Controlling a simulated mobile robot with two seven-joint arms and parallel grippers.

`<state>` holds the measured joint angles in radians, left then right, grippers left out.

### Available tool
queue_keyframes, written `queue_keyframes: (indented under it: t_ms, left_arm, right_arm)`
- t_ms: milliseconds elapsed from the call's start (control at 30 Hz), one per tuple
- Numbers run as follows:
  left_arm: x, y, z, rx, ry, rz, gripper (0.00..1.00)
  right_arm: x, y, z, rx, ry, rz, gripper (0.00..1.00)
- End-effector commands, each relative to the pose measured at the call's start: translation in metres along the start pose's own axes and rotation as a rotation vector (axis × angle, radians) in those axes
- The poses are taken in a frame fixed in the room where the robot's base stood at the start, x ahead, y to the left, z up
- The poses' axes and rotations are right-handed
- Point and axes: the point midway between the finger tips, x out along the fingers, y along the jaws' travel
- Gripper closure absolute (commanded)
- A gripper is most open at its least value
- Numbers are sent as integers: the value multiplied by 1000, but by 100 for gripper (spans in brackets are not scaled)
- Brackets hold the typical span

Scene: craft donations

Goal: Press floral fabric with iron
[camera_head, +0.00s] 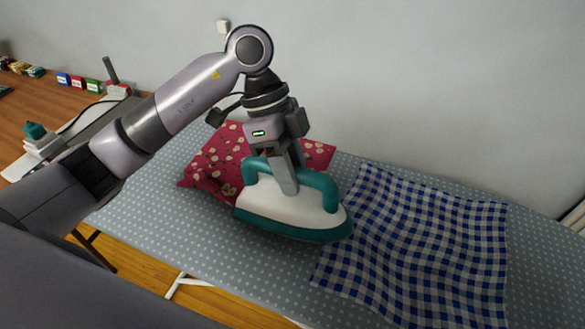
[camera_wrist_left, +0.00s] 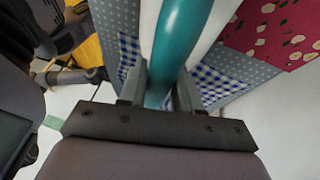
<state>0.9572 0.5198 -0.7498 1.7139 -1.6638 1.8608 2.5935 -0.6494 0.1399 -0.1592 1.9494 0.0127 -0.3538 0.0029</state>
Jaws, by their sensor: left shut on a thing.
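A white and teal iron (camera_head: 290,204) is over the ironing board, its nose pointing right. My left gripper (camera_head: 287,186) is shut on the iron's teal handle, which also shows between the fingers in the left wrist view (camera_wrist_left: 176,45). The red floral fabric (camera_head: 216,165) lies on the board behind and left of the iron; the iron and gripper hide part of it. It also shows in the left wrist view (camera_wrist_left: 275,30). I cannot tell whether the iron touches the cloth or board or is slightly raised. My right gripper is out of view.
A blue and white checked cloth (camera_head: 420,245) lies to the right, close to the iron's nose. The dotted grey ironing board (camera_head: 140,215) has bare room at left. A wooden table (camera_head: 45,92) with small coloured items stands at far left. A wall is behind.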

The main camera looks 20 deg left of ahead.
Motion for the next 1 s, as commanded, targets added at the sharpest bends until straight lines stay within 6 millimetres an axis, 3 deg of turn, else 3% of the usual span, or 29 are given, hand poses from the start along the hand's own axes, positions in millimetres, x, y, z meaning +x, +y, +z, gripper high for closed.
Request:
queue_keyframes:
  t_ms: [133,1000]
  left_arm:
    - [8,-2,3,2,3,-3,100]
    - [12,-4,8,0,3,-3,100]
  right_arm:
    - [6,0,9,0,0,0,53]
    - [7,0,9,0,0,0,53]
